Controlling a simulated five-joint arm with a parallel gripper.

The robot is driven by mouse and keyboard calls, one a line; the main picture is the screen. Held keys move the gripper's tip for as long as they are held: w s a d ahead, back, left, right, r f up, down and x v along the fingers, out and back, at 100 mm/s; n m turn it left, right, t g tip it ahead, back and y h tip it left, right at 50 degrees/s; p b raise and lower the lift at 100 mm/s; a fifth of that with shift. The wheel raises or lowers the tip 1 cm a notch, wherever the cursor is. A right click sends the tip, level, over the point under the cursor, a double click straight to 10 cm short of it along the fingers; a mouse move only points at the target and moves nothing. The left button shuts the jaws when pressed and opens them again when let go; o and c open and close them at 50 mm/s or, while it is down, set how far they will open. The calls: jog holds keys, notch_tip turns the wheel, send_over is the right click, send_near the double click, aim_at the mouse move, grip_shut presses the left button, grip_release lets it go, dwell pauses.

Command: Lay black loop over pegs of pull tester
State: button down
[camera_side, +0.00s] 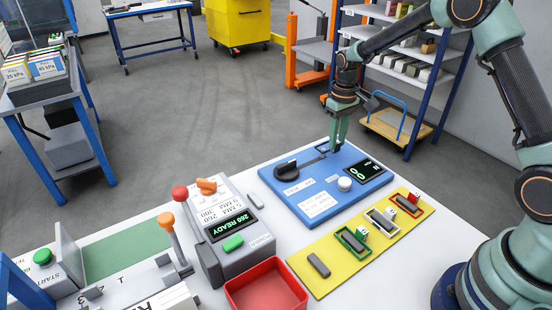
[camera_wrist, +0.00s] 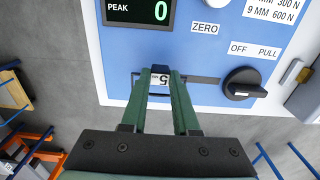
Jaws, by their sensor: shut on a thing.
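The blue pull tester (camera_side: 290,205) lies flat on the white table and also fills the top of the wrist view (camera_wrist: 205,58). My gripper (camera_side: 335,147) is low over its far edge. In the wrist view its green fingers (camera_wrist: 161,76) are shut on a small block marked 5, which appears to be the tag of the black loop. Thin dark lines of the black loop (camera_wrist: 133,84) show left of the fingers, close over the blue face. The fingers hide much of the loop. I cannot make out the pegs or whether the loop is around them.
The tester carries a black knob (camera_side: 286,170), a white button (camera_side: 344,184) and a display (camera_side: 364,172) reading 0. A yellow mat (camera_side: 330,280) holds green, white and red loops. A red tray (camera_side: 235,290) and a grey control box (camera_side: 245,256) stand left.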

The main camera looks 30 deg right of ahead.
jog(key=shift+f, duration=1.45)
jog(key=c, duration=0.6)
grip_release()
jog(key=shift+r, duration=0.1)
notch_tip(320, 180, up, 19)
dwell(0.7)
